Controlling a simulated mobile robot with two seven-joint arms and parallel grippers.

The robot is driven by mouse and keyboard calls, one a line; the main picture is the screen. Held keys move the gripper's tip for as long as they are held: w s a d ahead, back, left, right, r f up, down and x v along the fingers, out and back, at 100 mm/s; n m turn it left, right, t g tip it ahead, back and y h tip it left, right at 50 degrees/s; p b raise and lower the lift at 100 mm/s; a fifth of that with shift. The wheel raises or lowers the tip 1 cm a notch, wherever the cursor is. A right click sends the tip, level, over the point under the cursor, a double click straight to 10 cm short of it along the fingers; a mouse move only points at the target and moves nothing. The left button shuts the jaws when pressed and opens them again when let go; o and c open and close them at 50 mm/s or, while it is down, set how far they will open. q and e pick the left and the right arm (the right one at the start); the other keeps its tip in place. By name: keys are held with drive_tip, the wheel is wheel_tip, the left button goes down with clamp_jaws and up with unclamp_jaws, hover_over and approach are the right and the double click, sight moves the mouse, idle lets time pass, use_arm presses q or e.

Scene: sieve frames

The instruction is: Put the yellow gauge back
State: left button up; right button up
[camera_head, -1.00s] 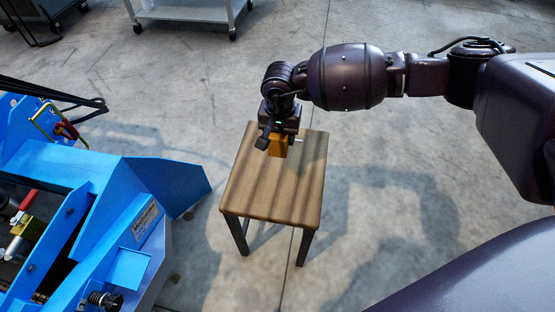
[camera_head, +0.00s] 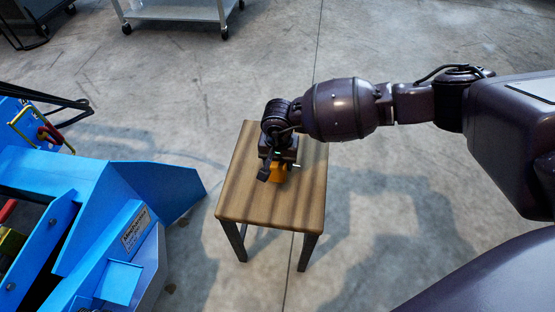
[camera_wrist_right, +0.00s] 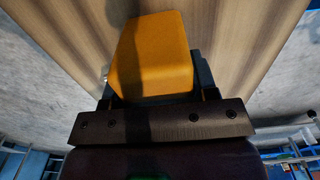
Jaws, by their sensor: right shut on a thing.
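The yellow gauge (camera_head: 279,173), an orange-yellow block, is in my right gripper (camera_head: 272,171) over the top of the small wooden stool (camera_head: 245,198). In the right wrist view the gauge (camera_wrist_right: 150,55) sits between the fingers, with wood grain behind it. My right gripper (camera_wrist_right: 152,92) is shut on it. The gripper partly hides the gauge in the head view. I cannot tell whether the gauge touches the stool top. My left gripper is not in view.
A blue machine (camera_head: 150,185) with an angled panel stands at the left, apart from the stool. A grey cart (camera_head: 178,12) is at the back. The concrete floor around the stool is clear.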

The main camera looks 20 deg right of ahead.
drive_tip(key=o, duration=1.2)
wheel_tip(320, 180, up, 11)
drive_tip(key=p, duration=0.3)
drive_tip(key=shift+r+p, duration=0.2)
drive_tip(key=shift+p, duration=0.15)
drive_tip(key=shift+r, duration=0.4)
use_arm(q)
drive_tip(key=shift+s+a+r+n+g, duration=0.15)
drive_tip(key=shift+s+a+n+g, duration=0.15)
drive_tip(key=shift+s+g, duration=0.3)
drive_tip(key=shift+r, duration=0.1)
use_arm(e)
drive_tip(key=shift+r, duration=0.1)
